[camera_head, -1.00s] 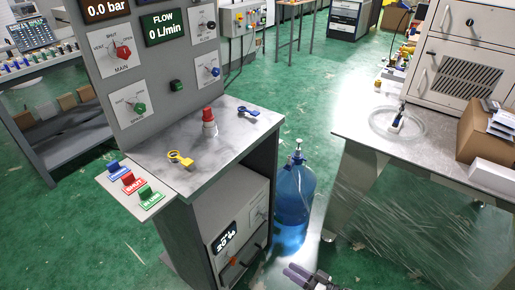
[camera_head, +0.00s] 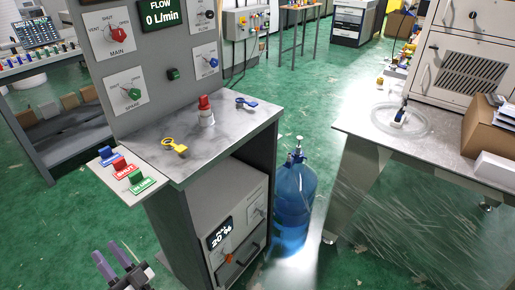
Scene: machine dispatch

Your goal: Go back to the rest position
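My gripper (camera_head: 105,253) is at the lower left of the head view, over the green floor in front of the console. Its two fingers stand apart with nothing seen between them. The grey console (camera_head: 225,125) stands right of and beyond it. On the console top are a red-topped white knob or bottle (camera_head: 206,112), a yellow key-like piece (camera_head: 175,145) and a blue one (camera_head: 246,103). Blue, red and green tags (camera_head: 127,171) sit on the side shelf. Most of my arm is out of view.
A blue water bottle (camera_head: 293,195) stands on the floor right of the console. A workbench (camera_head: 440,158) with a cabinet and cardboard box (camera_head: 490,130) is at the right. Shelving (camera_head: 60,140) is at the back left. Open floor (camera_head: 40,230) lies at the lower left.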

